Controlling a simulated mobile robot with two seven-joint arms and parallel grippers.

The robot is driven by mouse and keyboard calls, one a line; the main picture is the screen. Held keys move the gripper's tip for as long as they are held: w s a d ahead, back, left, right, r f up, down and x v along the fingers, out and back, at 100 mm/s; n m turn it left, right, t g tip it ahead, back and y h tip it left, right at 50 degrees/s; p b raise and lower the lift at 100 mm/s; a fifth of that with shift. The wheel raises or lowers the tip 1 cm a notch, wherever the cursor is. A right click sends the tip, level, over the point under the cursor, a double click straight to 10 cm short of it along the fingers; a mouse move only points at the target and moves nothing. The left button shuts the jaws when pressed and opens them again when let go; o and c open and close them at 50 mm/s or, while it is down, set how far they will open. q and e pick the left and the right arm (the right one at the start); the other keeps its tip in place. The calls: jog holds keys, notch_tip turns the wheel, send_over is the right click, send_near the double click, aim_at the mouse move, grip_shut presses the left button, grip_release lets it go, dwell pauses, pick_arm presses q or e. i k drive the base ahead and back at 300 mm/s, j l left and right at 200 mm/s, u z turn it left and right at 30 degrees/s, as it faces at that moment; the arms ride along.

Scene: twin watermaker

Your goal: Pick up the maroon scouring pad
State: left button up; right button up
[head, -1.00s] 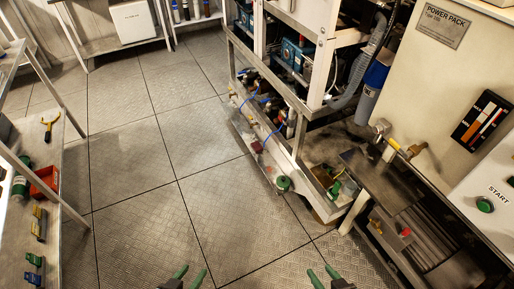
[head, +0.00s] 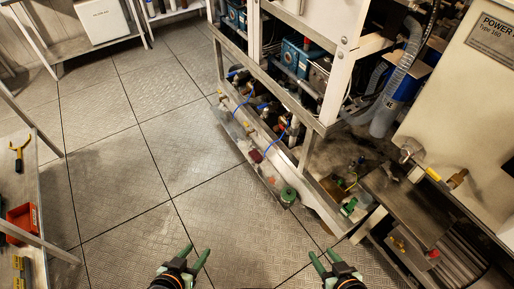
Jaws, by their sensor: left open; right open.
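A small maroon patch, which looks like the scouring pad (head: 256,156), lies on the low ledge (head: 235,128) along the foot of the machine frame. It is small and its edges are hard to make out. My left gripper (head: 197,250) is at the bottom of the head view, with its green fingers apart and nothing between them. My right gripper (head: 323,254) is at the bottom right of centre, also open and empty. Both grippers appear below the pad in the picture and well apart from it.
A green round object (head: 288,197) sits at the ledge's near end. The machine's pale frame post (head: 318,108) rises behind the ledge. A metal bench (head: 392,192) stands at right, and a shelf with a red bin (head: 22,222) at left. The tiled floor (head: 130,150) between is clear.

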aim_at(255, 155)
jog(key=i+j+z, duration=0.15)
jog(key=i+j, duration=0.2)
jog(key=i+j+z, duration=0.1)
jog(key=i+j, duration=0.25)
jog(key=i+j+z, duration=0.15)
jog(key=i+j, duration=0.15)
jog(key=j, duration=0.2)
jog(key=i+j+z, duration=0.1)
jog(key=i+j, duration=0.2)
jog(key=j, duration=0.15)
